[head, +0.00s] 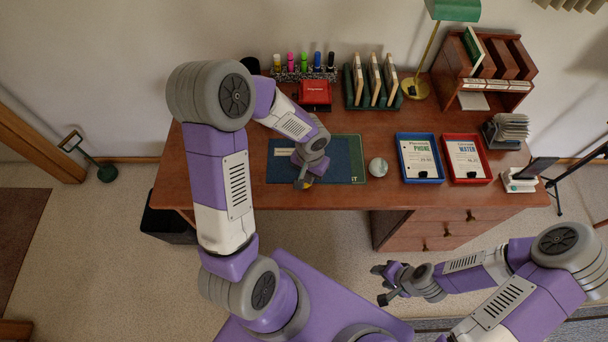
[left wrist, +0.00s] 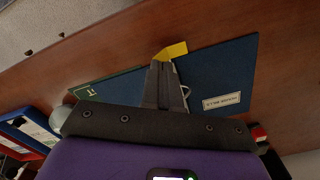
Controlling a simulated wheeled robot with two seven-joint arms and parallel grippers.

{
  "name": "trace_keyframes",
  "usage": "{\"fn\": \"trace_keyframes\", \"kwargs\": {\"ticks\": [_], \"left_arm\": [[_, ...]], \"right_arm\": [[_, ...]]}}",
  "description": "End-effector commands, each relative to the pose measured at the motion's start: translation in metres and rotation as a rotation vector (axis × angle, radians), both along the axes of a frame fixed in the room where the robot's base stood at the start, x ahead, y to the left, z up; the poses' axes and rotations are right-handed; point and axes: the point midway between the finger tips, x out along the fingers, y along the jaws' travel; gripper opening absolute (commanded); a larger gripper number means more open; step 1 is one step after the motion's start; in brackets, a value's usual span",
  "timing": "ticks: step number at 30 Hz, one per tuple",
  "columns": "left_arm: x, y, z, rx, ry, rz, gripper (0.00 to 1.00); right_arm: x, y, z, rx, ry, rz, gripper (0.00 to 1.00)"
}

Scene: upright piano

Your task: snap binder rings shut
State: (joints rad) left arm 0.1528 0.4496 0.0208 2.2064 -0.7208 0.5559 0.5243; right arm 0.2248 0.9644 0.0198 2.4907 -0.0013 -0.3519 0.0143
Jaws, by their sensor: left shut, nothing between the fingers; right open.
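A flat dark blue and green binder-like piece (head: 340,177) lies on the brown desk, with a pale label on its blue part. It also shows in the left wrist view (left wrist: 215,72). My left gripper (head: 303,184) is shut and empty, low over its front edge. In the left wrist view its fingertips (left wrist: 160,62) are close to a small yellow tab (left wrist: 174,50); I cannot tell whether they touch. A thin pale curved piece (left wrist: 186,92) shows beside the fingers, possibly a ring; the rest is hidden behind them. My right gripper (head: 380,285) is open and empty, in front of the desk.
A white ball-like object (head: 377,167) sits right of the binder, then a blue tray (head: 437,160) and a red tray (head: 485,158) with papers. A red box (head: 315,91), markers (head: 304,63), a file rack (head: 372,98) and a lamp (head: 415,88) stand behind.

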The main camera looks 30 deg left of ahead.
Motion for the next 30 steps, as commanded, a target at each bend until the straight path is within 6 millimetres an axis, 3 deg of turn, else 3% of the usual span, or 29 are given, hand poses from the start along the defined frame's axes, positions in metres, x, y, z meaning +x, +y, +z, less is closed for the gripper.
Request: {"fn": "trace_keyframes", "kwargs": {"ticks": [30], "left_arm": [[0.0, 0.0, -0.014, 0.0, 0.0, 0.0, 0.0]], "right_arm": [[0.0, 0.0, -0.014, 0.0, 0.0, 0.0, 0.48]]}}
